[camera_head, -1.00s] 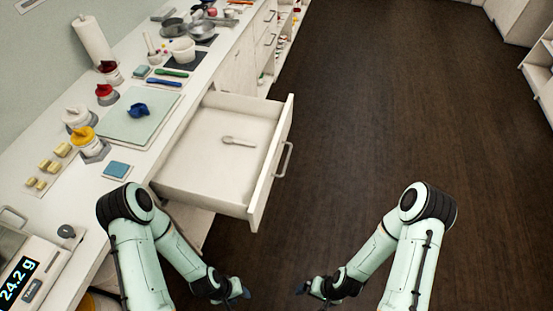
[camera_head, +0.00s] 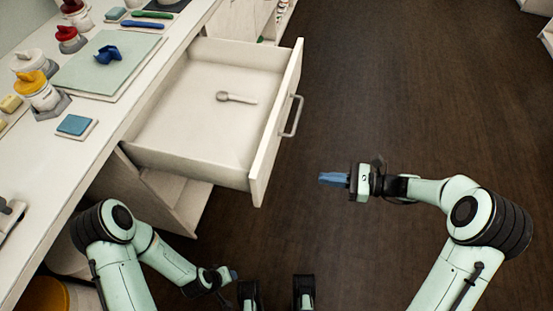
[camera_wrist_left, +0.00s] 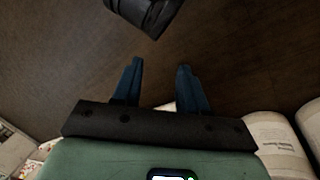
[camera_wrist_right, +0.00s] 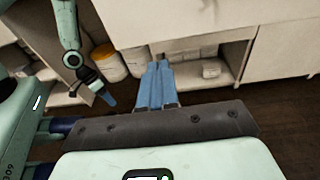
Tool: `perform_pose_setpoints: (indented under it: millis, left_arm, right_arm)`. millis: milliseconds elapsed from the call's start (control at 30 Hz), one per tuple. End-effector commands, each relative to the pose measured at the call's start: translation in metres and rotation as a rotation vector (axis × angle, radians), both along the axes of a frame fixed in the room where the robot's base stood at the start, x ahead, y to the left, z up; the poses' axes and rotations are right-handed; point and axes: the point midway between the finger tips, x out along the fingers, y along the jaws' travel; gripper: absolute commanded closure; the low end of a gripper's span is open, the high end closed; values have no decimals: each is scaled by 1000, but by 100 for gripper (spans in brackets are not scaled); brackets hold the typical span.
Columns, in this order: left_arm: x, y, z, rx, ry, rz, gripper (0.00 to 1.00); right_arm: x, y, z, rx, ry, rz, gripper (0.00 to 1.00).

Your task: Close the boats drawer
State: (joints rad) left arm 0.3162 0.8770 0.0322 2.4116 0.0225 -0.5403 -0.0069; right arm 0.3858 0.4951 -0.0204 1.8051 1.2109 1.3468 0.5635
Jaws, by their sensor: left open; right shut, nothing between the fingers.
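The drawer (camera_head: 190,150) stands pulled out from the white counter, with a light spoon (camera_head: 236,98) lying inside. Its front panel carries a bar handle (camera_head: 292,116) on the right side. My right gripper (camera_head: 322,179) is shut and empty, to the right of the drawer front and apart from it, pointing left. In the right wrist view its blue fingers (camera_wrist_right: 157,66) are together before a white cabinet front. My left gripper (camera_head: 232,275) is low, below the drawer and apart from it. In the left wrist view its fingers (camera_wrist_left: 157,70) are spread with nothing between them.
The counter (camera_head: 90,140) runs along the left with a pale mat (camera_head: 85,75), a blue item (camera_head: 108,54), lidded jars (camera_head: 38,90) and a blue block (camera_head: 75,124). Open shelving (camera_head: 170,200) is below the drawer. Dark floor (camera_head: 420,90) to the right is clear.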

Motion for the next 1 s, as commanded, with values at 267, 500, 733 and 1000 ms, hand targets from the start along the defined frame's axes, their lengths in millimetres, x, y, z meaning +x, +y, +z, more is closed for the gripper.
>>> perform_pose_setpoints:
  millis: [267, 500, 733, 1000]
  left_arm:
    - [10, 4, -18, 11, -23, 9, 57]
    - [19, 9, -25, 23, -48, 19, 57]
    - [31, 15, -33, 39, -78, 32, 57]
    - [40, 21, -41, 52, -100, 44, 57]
  right_arm:
    - [20, -8, 40, 148, -69, -34, 100]
    - [32, 32, 39, 148, -67, -30, 100]
    - [47, 79, 38, 147, -67, -30, 100]
    - [59, 113, 38, 144, -66, -33, 100]
